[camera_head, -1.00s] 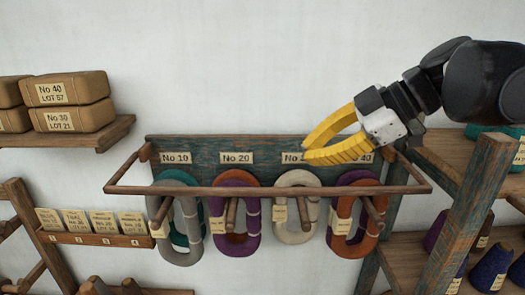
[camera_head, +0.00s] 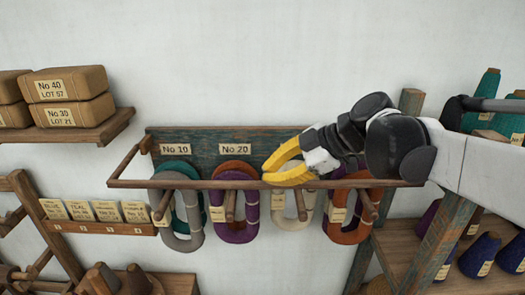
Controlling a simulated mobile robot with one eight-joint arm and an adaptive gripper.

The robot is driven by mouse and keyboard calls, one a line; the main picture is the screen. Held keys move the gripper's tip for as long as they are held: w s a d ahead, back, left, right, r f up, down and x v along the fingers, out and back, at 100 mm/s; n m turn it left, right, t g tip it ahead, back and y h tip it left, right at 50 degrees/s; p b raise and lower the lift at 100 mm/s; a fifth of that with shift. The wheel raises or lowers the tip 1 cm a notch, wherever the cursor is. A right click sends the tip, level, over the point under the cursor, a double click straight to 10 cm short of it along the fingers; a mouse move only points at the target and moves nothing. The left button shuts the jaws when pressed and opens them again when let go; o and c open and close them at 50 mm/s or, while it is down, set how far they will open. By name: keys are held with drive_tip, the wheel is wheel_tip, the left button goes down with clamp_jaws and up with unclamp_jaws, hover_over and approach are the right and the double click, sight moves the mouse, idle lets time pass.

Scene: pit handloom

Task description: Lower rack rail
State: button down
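The rack rail (camera_head: 185,184) is a thin brown wooden bar running level across the front of the peg rack (camera_head: 200,151), with a side arm at its left end. It crosses in front of the hanging yarn hanks. My gripper (camera_head: 266,174), with yellow fingers, is at the rail's right-middle part, over the third hank. The lower finger overlaps the rail in the picture. I cannot tell if it touches. A gap shows between the fingers, but their tips look close together, so opening is unclear. My arm hides the rack's right labels and the upper right corner.
Teal-grey (camera_head: 167,229), purple-orange (camera_head: 225,231), cream (camera_head: 282,220) and orange-purple (camera_head: 342,234) hanks hang on pegs. A wooden shelf with wrapped bundles (camera_head: 65,85) is at left, above a card tray (camera_head: 90,227). Shelves with cones (camera_head: 480,255) stand at right.

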sight(269, 188)
drive_tip(key=shift+f, duration=0.15)
drive_tip(key=shift+s+f+n+t+b, duration=0.1)
drive_tip(key=shift+f+n+t+b, duration=0.25)
drive_tip(key=shift+f+b, duration=0.6)
drive_tip(key=shift+s+f+n+t+b, duration=0.15)
drive_tip(key=shift+f+t+b, duration=0.3)
drive_tip(key=shift+f+b, duration=0.45)
wheel_tip(269, 188, down, 7)
drive_tip(key=w+n+t+b, duration=0.1)
drive_tip(key=w+t+b, duration=0.1)
drive_tip(key=b, duration=0.5)
drive_tip(key=shift+r+n+y, duration=0.15)
drive_tip(key=shift+n+y, duration=0.15)
drive_tip(key=shift+y, duration=0.1)
